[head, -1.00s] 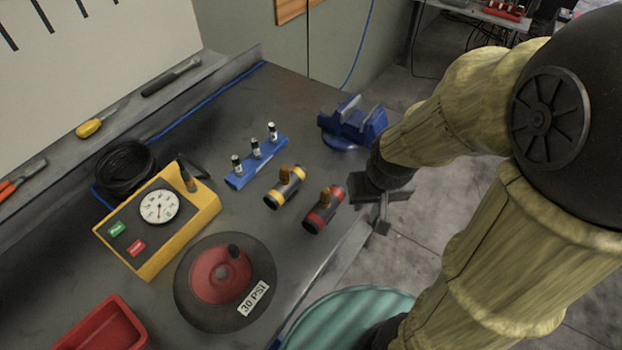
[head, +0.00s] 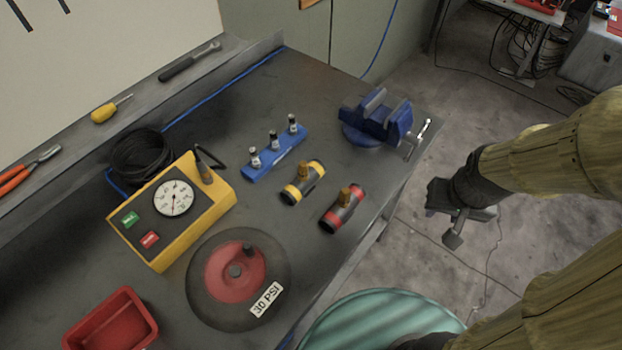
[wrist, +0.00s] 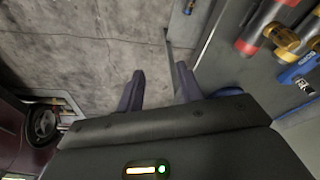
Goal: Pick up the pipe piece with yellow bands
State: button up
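The pipe piece with yellow bands (head: 303,182) lies on the grey workbench in the head view, a dark tube with a yellow band at each end and a brass fitting on top. A similar pipe piece with red bands (head: 342,209) lies just to its right and nearer. My gripper (head: 456,226) is off the right side of the bench, above the floor, apart from both pipes. In the wrist view its two fingers (wrist: 158,88) are spread with nothing between them. The red-banded pipe (wrist: 268,28) shows there at the upper right.
A blue vise (head: 376,122) stands at the bench's far right corner. A blue rack (head: 274,153) with small fittings is behind the pipes. A yellow gauge box (head: 208,220), a round red-and-black device (head: 283,262) and a red bin (head: 110,325) are to the left. A teal drum (head: 380,310) stands in front.

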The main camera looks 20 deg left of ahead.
jog(key=o, duration=0.7)
jog(key=shift+w+a+r, duration=0.2)
jog(key=shift+w, duration=0.05)
jog(key=shift+m+g+y, duration=0.3)
jog(key=shift+m+g, duration=0.1)
jog(key=shift+m, duration=0.4)
jog(key=w+a+r+p, duration=0.1)
jog(key=w+a, duration=0.1)
jog(key=w+a+r+p, duration=0.1)
jog(key=w+a, duration=0.1)
jog(key=w+a+r+p, duration=0.1)
jog(key=w+a+p, duration=0.1)
jog(key=shift+w+a+r, duration=0.1)
jog(key=shift+w+a, duration=0.15)
jog(key=shift+a, duration=0.15)
jog(key=w+a+m+p, duration=0.1)
jog(key=a+p, duration=0.1)
jog(key=a, duration=0.5)
jog(key=w+a+r+m+g+p, duration=0.1)
jog(key=w+a+p, duration=0.1)
jog(key=a, duration=0.6)
jog(key=w+a+r+p, duration=0.1)
jog(key=a+p, duration=0.1)
jog(key=a, duration=0.6)
jog(key=shift+w+a+r+m+g, duration=0.15)
jog(key=shift+w+r+m+g, duration=0.1)
jog(key=shift+w+m+g, duration=0.15)
